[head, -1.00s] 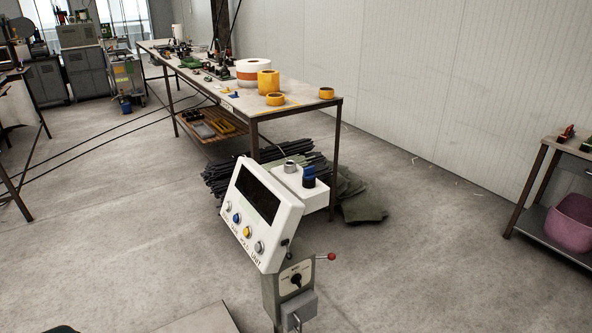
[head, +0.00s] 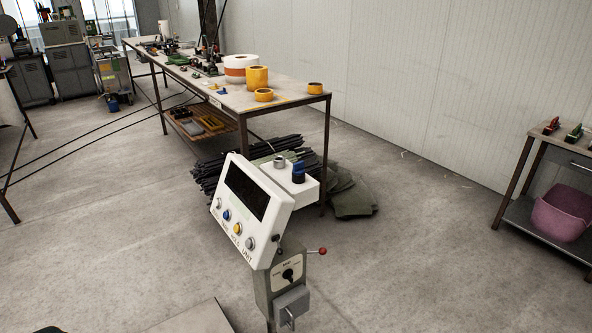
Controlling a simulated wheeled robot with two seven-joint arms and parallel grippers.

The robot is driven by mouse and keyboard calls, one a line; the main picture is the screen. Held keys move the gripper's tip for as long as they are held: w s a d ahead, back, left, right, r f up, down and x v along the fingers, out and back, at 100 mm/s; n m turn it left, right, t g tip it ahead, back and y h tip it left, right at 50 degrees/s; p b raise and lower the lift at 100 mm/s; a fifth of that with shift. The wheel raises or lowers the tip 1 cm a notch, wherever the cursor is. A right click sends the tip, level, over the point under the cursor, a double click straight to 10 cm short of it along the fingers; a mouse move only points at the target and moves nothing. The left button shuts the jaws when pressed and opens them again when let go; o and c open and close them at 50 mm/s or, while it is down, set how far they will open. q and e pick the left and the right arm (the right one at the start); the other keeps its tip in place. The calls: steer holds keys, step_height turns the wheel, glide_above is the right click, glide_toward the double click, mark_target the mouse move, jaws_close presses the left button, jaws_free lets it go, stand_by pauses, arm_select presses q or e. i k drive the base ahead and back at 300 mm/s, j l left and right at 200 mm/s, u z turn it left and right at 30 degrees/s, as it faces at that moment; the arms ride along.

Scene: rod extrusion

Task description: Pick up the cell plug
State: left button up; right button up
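No object in the head view is clearly marked as the cell plug, so I cannot tell for sure which it is. A small blue and black cylinder (head: 298,173) stands on a white box behind the tilted control panel (head: 252,205). A short grey cylinder (head: 280,162) stands beside it on the same box. Neither of my grippers is in view.
The panel stands on a grey post box (head: 278,287) with a red-tipped lever. Behind it is a long workbench (head: 290,91) with tape rolls, and dark rods (head: 215,177) lie beneath. A side table (head: 549,140) with a pink tub (head: 562,216) stands right. Floor between is clear.

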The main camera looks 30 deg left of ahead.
mark_target(298, 168)
steer(key=i+u, duration=0.1)
steer(key=u, duration=0.45)
steer(key=i+l+u, duration=0.4)
steer(key=l+u, duration=0.15)
steer(key=l, duration=0.2)
steer(key=i+l, duration=0.15)
steer(key=l, duration=0.2)
steer(key=i+l, duration=0.1)
steer(key=l, duration=0.25)
steer(key=i+l+u, duration=0.1)
steer(key=l, duration=0.2)
steer(key=i, duration=0.05)
